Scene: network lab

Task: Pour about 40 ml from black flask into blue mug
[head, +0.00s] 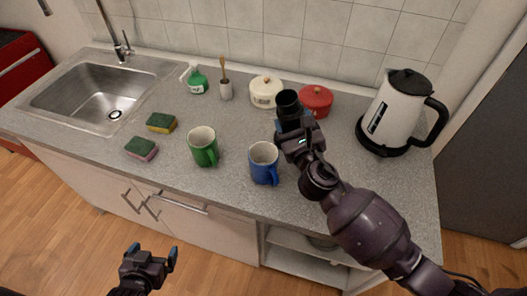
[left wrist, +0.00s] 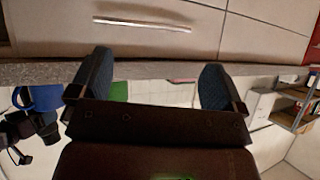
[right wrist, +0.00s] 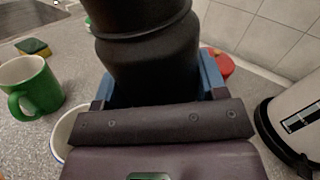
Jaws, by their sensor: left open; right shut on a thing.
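The blue mug (head: 263,163) stands upright on the counter, its inside pale and its handle toward the front right. The black flask (head: 289,103) is held in my right gripper (head: 294,128), just behind and to the right of the mug. In the right wrist view the flask (right wrist: 148,45) fills the space between the blue-padded fingers, and the mug's rim (right wrist: 62,130) shows partly behind the gripper. My left gripper (head: 150,258) is open and empty in front of the counter, below its edge. Its two fingers stand apart in the left wrist view (left wrist: 155,92).
A green mug (head: 203,147) stands left of the blue one. A cream pot (head: 265,91) and a red pot (head: 316,100) stand behind. A kettle (head: 397,112) is at right. Two sponges (head: 161,123) (head: 141,148) lie near the sink (head: 97,92).

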